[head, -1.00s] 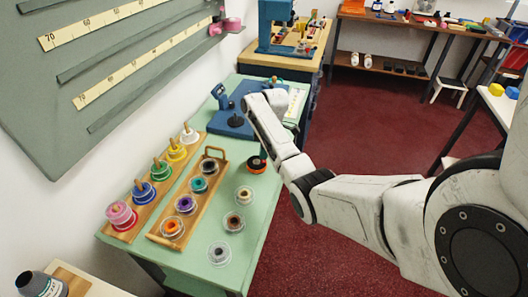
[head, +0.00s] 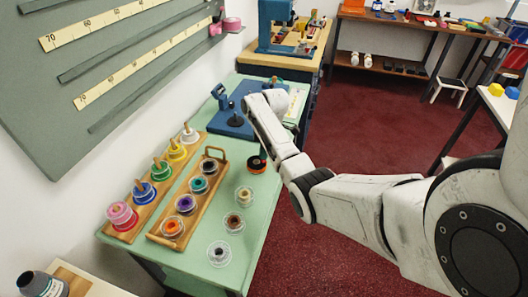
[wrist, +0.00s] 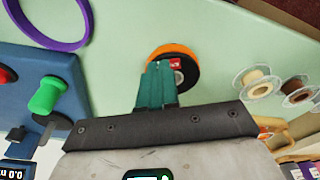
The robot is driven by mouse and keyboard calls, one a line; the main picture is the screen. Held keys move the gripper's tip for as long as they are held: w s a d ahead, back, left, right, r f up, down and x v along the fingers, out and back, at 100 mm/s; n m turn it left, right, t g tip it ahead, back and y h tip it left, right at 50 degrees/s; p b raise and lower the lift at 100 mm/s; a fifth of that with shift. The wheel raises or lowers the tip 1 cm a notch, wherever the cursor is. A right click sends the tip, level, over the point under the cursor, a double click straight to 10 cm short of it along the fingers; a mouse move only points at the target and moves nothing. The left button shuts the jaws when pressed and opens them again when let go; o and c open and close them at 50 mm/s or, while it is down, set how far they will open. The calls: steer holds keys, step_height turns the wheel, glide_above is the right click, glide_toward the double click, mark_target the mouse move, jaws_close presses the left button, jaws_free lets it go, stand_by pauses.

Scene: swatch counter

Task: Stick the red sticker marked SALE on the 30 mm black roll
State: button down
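The black roll (head: 256,165) lies on the green counter, right of the wooden rack; its orange rim and dark face show in the wrist view (wrist: 186,53). I cannot read its width. A small red sticker with pale marks (wrist: 176,65) shows at my fingertips, against the face of the roll; its lettering is too small to read. My gripper (wrist: 159,68) has its teal fingers close together at the sticker, and they hide part of the roll. In the head view my gripper (head: 263,153) points down at the roll.
Several clear spools, one of them (head: 245,193), lie in a row nearer than the roll. A wooden tray (head: 211,187) of spools and a peg rack (head: 147,209) stand to the left. A blue device (head: 236,127) with a green knob (wrist: 45,95) and a purple ring (wrist: 60,44) are close by.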

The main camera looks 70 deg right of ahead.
steer(key=shift+f, duration=0.1)
steer(key=c, duration=1.3)
jaws_free()
step_height(320, 180, up, 7)
steer(key=p, duration=0.6)
steer(key=shift+p, duration=0.35)
